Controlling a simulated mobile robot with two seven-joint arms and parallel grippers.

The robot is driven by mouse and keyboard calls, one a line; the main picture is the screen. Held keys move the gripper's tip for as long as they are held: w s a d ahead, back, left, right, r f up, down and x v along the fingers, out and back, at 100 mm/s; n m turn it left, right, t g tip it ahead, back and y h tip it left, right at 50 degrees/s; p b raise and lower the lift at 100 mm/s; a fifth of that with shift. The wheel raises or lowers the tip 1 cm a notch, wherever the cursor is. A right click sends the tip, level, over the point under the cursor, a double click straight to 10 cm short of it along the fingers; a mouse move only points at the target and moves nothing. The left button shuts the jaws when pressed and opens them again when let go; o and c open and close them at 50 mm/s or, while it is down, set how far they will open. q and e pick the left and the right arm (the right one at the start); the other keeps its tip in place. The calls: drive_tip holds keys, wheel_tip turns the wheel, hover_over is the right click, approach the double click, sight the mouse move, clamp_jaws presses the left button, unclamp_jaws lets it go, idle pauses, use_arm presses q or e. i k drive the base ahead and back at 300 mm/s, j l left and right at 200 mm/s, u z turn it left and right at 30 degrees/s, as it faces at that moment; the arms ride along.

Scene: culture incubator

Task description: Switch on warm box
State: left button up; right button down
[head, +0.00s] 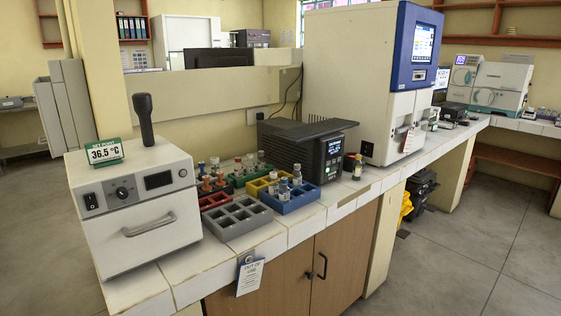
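The warm box (150,254) is a white cabinet at the left end of the tiled bench. Its sloping upper front carries a black rocker switch (90,201), a round black knob (122,193) and a small dark display (158,180) with no lit digits visible. A bar handle (149,224) crosses its front, which looks closed. A green and white set-point card (104,151) reading 36.5 °C stands on top. Which way the rocker is tipped is too small to tell. Neither of my grippers is in view.
A black upright handle-like object (145,119) rises at the box's top. Right of it are a grey rack (237,219), a blue rack (290,202) with vials and other coloured racks. A black device (305,150) stands behind them. A tag (250,277) hangs at the bench edge. Floor at right is clear.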

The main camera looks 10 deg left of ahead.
sight(90, 199)
drive_tip(key=u, duration=1.35)
